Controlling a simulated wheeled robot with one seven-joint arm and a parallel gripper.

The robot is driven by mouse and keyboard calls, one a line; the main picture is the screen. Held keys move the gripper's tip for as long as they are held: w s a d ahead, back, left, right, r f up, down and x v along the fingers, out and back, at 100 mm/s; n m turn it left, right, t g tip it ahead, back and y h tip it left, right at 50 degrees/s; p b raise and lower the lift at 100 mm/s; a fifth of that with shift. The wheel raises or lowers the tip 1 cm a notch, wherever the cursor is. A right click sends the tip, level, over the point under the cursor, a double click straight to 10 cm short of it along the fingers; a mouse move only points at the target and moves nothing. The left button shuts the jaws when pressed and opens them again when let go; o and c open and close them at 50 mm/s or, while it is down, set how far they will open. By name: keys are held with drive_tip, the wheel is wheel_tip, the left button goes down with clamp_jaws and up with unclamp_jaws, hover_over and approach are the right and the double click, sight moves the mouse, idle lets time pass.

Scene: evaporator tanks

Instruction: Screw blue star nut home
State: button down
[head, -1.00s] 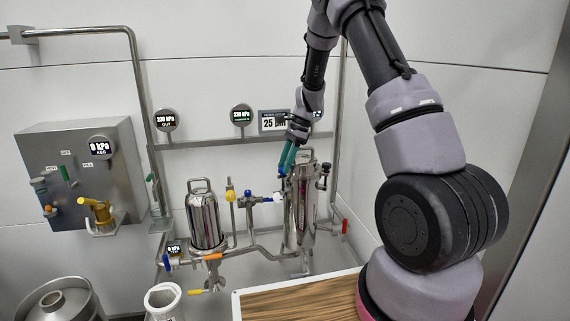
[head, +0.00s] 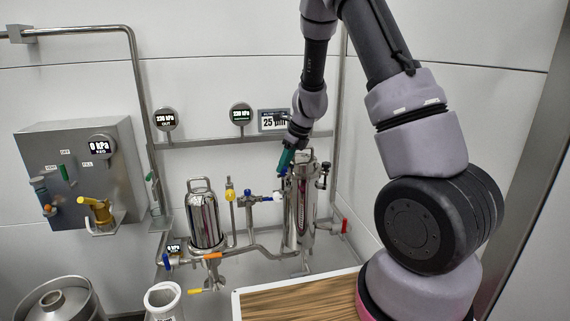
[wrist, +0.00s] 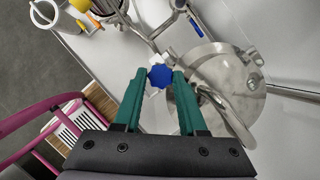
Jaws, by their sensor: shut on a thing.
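The blue star nut (wrist: 160,76) sits between the tips of my gripper (wrist: 159,74) in the wrist view. The two green fingers are shut on it from either side. A white fitting shows just behind the nut, beside the round steel lid of a vessel. In the head view my gripper (head: 284,166) is at the top left edge of the tall steel filter vessel (head: 303,208), pointing down and to the left. The nut is small there and partly hidden by the fingers, so its seating cannot be told.
A second steel vessel (head: 204,220) with a top handle stands to the left. A yellow-knobbed valve (head: 230,195) and blue-handled valve (head: 249,196) stand between. A red lever (head: 346,227) is at right. The wooden table top (head: 300,300) is in front.

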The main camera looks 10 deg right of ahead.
drive_tip(key=m, duration=0.2)
drive_tip(key=m+t+h, duration=0.1)
drive_tip(key=m, duration=0.1)
drive_tip(key=shift+a+h, duration=0.2)
drive_tip(key=shift+h, duration=0.1)
drive_tip(key=shift+m+h, duration=0.4)
drive_tip(key=shift+m, duration=1)
drive_tip(key=c, duration=0.8)
unclamp_jaws()
drive_tip(key=shift+o, duration=0.2)
drive_tip(key=shift+s+r, duration=0.1)
drive_tip(key=a+v, duration=0.1)
drive_tip(key=v, duration=0.9)
drive_tip(key=shift+s+d+r, duration=0.2)
drive_tip(key=shift+d+r, duration=0.05)
drive_tip(key=shift+d, duration=0.15)
